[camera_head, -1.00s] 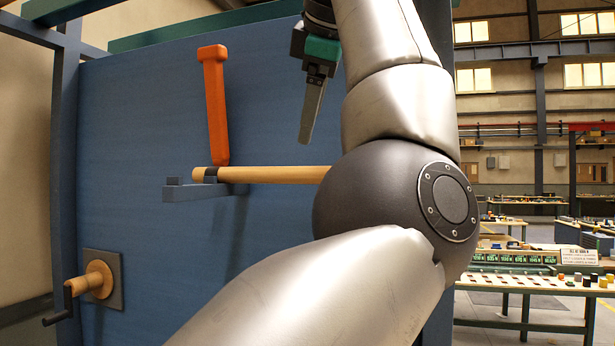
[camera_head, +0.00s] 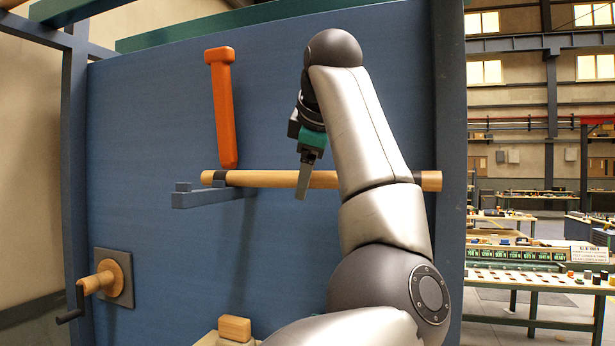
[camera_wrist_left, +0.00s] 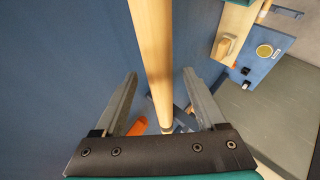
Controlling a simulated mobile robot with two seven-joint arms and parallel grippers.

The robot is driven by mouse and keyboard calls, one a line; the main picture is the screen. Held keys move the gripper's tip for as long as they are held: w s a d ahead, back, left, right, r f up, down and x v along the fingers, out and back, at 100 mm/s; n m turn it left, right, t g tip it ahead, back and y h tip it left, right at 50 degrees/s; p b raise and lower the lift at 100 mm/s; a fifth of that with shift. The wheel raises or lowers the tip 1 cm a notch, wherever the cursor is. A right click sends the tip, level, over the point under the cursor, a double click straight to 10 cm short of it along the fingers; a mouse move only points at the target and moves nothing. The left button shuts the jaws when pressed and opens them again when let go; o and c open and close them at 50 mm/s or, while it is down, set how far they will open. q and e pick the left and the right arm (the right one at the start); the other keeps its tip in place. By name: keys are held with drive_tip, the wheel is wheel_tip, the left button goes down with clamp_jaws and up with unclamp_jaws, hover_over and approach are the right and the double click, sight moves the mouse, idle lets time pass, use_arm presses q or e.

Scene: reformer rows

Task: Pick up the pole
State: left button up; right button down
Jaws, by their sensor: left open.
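The pole (camera_head: 274,179) is a light wooden rod with a dark band near its left end. It lies level in front of the blue panel, its left end by a blue bracket (camera_head: 205,197). My arm hides part of its right half. My left gripper (camera_head: 303,193) points down at the pole and overlaps its middle in the head view. In the left wrist view the pole (camera_wrist_left: 152,50) runs between the two spread fingers (camera_wrist_left: 160,88), with gaps on both sides. The gripper is open. My right gripper is not in view.
An orange bar (camera_head: 221,110) stands upright above the pole's left end. A wooden crank (camera_head: 98,283) sticks out at the lower left. A wooden block (camera_head: 234,328) is at the bottom. The blue panel (camera_head: 150,130) stands close behind.

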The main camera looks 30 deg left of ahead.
use_arm(q)
clamp_jaws()
idle(0.6)
